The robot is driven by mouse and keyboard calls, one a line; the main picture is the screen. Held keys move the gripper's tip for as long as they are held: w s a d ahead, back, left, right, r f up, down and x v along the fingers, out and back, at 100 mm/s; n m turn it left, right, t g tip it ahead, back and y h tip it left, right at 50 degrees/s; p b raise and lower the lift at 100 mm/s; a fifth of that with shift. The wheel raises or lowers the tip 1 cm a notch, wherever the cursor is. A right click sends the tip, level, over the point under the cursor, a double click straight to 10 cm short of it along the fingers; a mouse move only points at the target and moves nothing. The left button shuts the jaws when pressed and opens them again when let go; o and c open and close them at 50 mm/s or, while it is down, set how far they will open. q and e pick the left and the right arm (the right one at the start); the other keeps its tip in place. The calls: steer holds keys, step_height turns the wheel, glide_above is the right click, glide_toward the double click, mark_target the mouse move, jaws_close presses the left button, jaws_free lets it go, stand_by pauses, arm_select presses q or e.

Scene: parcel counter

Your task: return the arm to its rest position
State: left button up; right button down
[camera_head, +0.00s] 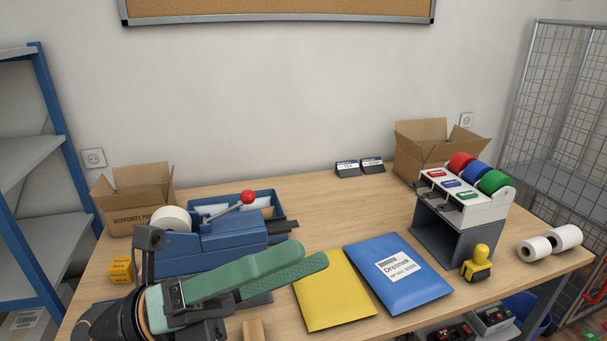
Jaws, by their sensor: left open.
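My left arm comes in from the lower left, and its gripper (311,257) reaches over the front left of the table (325,217). The two green fingers point right and are slightly apart, with nothing seen between them. The gripper hides part of the blue tape machine (215,238) behind it. Its tips are near the upper left corner of a yellow envelope (333,295); I cannot tell the height between them. My right gripper is not in view.
A blue labelled parcel envelope (420,287) lies beside the yellow one. A tape dispenser with red, blue and green rolls (462,205), a yellow-handled stamp (478,262) and white rolls (565,236) stand right. Open cardboard boxes (133,205) (420,146) stand at the back.

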arm_select(q)
steer(key=w+a+f+n+t+y, duration=0.1)
steer(key=w+a+n+t+y, duration=0.35)
steer(key=n+t, duration=0.55)
steer(key=w+a+n+t+y, duration=0.45)
steer(key=n+t, duration=0.35)
steer(key=n, duration=0.3)
steer(key=w+a+f+n+g+y, duration=0.1)
steer(key=a+f+n+g+y, duration=0.1)
steer(key=a+f+n+y, duration=0.5)
steer(key=w+a+f+n+g+y, duration=0.25)
steer(key=f+n+y, duration=0.5)
steer(key=f, duration=0.65)
steer(key=s+a+f+n+g, duration=0.1)
steer(key=s+f+n+g, duration=0.4)
steer(key=s+f+g, duration=1.2)
steer(key=d+f+t+h+b, duration=0.3)
steer(key=f+t, duration=0.7)
steer(key=f, duration=0.7)
steer(key=shift+w+d+f+b, duration=0.25)
steer(key=shift+d+f+b, duration=0.1)
steer(key=shift+d+b, duration=0.25)
